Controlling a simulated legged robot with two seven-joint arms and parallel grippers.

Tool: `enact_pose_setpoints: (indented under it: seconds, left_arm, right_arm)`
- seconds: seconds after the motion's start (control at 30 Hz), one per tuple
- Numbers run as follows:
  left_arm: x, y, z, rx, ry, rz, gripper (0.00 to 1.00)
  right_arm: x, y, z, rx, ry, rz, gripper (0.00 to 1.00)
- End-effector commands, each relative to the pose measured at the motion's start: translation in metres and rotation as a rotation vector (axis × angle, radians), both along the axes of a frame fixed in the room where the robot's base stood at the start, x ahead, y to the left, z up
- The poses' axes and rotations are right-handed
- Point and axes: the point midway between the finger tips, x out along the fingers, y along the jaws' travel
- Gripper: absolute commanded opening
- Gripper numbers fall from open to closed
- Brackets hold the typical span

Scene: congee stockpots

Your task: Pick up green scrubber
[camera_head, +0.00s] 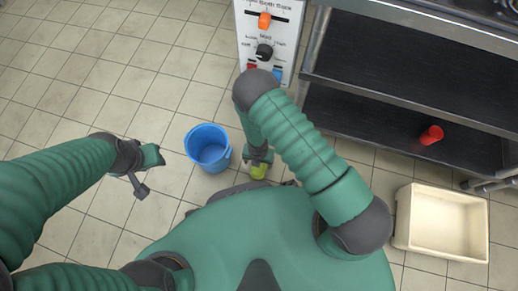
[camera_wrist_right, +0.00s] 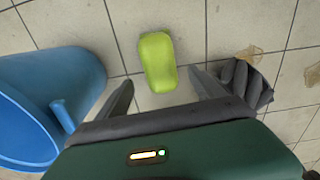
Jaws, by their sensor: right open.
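The green scrubber (camera_head: 258,172) is a small yellow-green block on the tiled floor, close in front of my body. In the right wrist view the scrubber (camera_wrist_right: 158,62) lies ahead of the gap between the fingers, with bare tile around it. My right gripper (camera_wrist_right: 160,86) is open and empty, pointing down over it; in the head view the right gripper (camera_head: 258,160) partly covers the scrubber. My left gripper (camera_head: 148,172) is off to the left above the floor, with its fingers apart and nothing between them.
A blue bucket (camera_head: 208,148) stands just left of my right gripper. A white control panel (camera_head: 268,40) with knobs is ahead. A dark shelf unit (camera_head: 400,60) with a red cup (camera_head: 431,135) is at right. A cream bin (camera_head: 442,222) sits on the floor at right. Floor at left is clear.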

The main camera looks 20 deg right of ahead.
Motion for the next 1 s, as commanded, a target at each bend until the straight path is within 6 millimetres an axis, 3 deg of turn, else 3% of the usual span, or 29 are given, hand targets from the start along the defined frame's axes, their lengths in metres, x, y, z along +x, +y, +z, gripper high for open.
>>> enact_pose_setpoints:
  seconds: [0.03,0.23,0.5,0.73,1.0]
  left_arm:
    - [0.0,0.0,-0.012,0.0,0.0,0.0,0.36]
    - [0.0,0.0,-0.022,0.0,0.0,0.0,0.36]
    - [0.0,0.0,-0.064,0.0,0.0,0.0,0.36]
    - [0.0,0.0,-0.061,0.0,0.0,0.0,0.36]
    - [0.0,0.0,-0.061,0.0,0.0,0.0,0.36]
  right_arm:
    - [0.0,0.0,-0.016,0.0,0.0,-0.001,0.78]
    - [0.002,-0.001,-0.031,0.0,-0.001,-0.003,0.78]
    - [0.008,-0.005,-0.077,0.0,0.0,-0.002,0.78]
    - [0.008,-0.005,-0.075,-0.001,-0.001,-0.003,0.78]
    - [0.008,-0.006,-0.075,-0.001,-0.001,-0.003,0.44]
